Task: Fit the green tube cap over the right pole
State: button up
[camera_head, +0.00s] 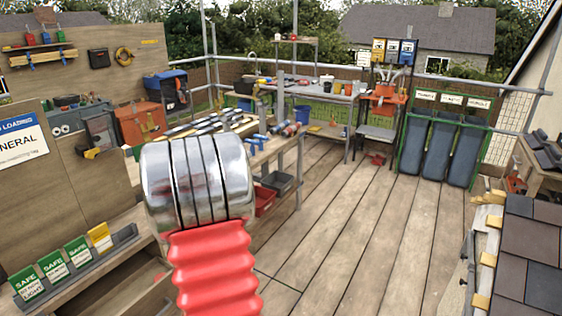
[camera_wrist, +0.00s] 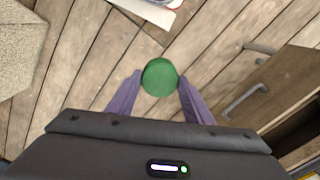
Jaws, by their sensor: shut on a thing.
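The green tube cap (camera_wrist: 160,77) shows in the wrist view as a round green disc between the tips of my gripper (camera_wrist: 159,92). My gripper's two purple fingers are shut on it from left and right. The cap is held above a plank floor, and its underside is hidden. In the head view I see neither my gripper nor the cap. I cannot pick out the right pole for certain in either view.
The head view shows a workbench (camera_head: 285,150) with tools, a shelf of small signs (camera_head: 75,265) at lower left, and roof tiles (camera_head: 525,245) at right. The plank floor (camera_head: 365,220) is mostly clear. In the wrist view, a wooden drawer unit (camera_wrist: 270,90) stands at right.

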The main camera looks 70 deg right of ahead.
jog(key=w+a+n, duration=0.5)
jog(key=w+a, duration=0.1)
jog(key=w, duration=0.3)
jog(key=w+a+n, duration=0.4)
jog(key=w+a, duration=0.2)
jog(key=w, duration=0.4)
jog(key=w+a+f+n, duration=0.1)
jog(key=w+a+n, duration=0.1)
jog(key=a, duration=0.8)
jog(key=w+a+f+n, duration=0.2)
jog(key=w+a+n, duration=0.1)
jog(key=a, duration=0.7)
jog(key=shift+w, duration=0.45)
jog(key=shift+s+d+f, duration=0.1)
jog(key=shift+s, duration=0.05)
